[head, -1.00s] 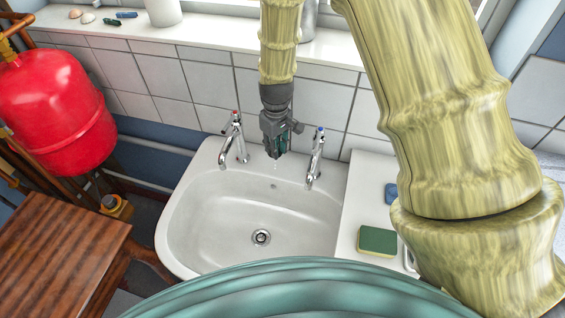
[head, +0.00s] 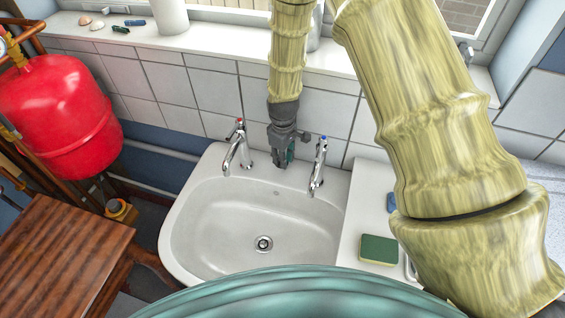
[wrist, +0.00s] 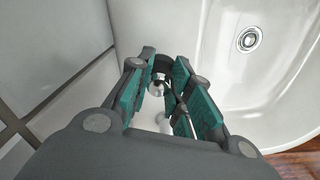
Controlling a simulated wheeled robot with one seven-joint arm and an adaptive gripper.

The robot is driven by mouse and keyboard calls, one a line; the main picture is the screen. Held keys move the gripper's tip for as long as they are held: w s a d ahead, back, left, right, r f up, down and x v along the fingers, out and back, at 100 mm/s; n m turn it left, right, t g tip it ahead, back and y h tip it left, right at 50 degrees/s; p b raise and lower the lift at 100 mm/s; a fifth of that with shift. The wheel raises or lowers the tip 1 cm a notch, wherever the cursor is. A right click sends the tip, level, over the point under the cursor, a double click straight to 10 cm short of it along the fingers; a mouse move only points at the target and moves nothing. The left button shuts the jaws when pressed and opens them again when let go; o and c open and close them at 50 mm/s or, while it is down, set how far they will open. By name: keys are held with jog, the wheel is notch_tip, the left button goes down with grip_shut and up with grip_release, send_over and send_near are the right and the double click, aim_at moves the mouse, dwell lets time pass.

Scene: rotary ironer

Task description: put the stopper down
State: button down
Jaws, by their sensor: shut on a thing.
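My gripper (head: 281,161) points down over the back of the white sink (head: 185,215), between the two taps. In the wrist view, my gripper (wrist: 164,78) has its teal-padded fingers close around a small dark, round piece with a shiny part, which seems to be the stopper (wrist: 162,63). The fingers hide much of it, and I cannot make it out in the head view. The sink's drain (head: 264,243) is uncovered, in front of my gripper. The drain also shows in the wrist view (wrist: 249,39).
A chrome tap stands on each side of my gripper, the left tap (head: 239,152) and the right tap (head: 318,168). A green sponge (head: 379,249) lies on the ledge right of the basin. The tiled wall is close behind. The basin is empty.

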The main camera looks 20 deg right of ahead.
jog(key=shift+f+p, duration=0.5)
jog(key=shift+f, duration=1.3)
jog(key=shift+f, duration=0.1)
jog(key=c, duration=1.3)
grip_release()
jog(key=shift+r+b, duration=2.1)
jog(key=shift+r, duration=4.05)
